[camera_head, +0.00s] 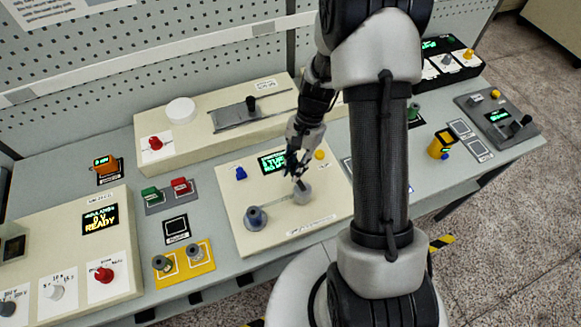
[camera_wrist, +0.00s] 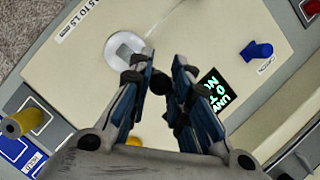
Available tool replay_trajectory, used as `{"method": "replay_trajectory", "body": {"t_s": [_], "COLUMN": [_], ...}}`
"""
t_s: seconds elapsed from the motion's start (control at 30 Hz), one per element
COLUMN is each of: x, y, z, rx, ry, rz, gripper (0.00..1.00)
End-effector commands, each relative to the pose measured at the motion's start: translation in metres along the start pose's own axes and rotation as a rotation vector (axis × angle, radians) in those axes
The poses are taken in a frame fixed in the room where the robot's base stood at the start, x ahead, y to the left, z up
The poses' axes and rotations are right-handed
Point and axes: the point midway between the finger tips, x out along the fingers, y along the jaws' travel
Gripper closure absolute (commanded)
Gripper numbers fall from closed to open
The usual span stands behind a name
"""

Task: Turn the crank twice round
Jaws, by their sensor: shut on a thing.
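The crank's pale round hub (camera_head: 302,194) is on the cream panel in the middle of the bench. My gripper (camera_head: 297,174) is over the panel just behind the hub. In the wrist view its fingers (camera_wrist: 160,80) are closed around a small dark round knob (camera_wrist: 157,82), the crank's handle. The crank arm between knob and hub is mostly hidden by the fingers. A pale strip runs from the hub to a blue-grey spindle (camera_head: 255,218) at front left.
A green-lit display (camera_head: 272,162), a blue knob (camera_head: 241,173) and a yellow button (camera_head: 319,155) stand behind the hub. A raised cream box (camera_head: 215,120) with a slider is farther back. My arm hides the panel's right side.

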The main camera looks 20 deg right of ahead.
Motion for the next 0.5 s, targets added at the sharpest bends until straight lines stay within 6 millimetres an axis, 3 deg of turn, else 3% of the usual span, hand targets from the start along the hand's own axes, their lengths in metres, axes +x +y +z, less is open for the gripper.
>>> {"method": "replay_trajectory", "body": {"t_s": [0.5], "x": [-0.007], "y": [0.015], "z": [-0.016], "rx": [0.417], "ry": [-0.001], "rz": [-0.173], "gripper": [1.00]}}
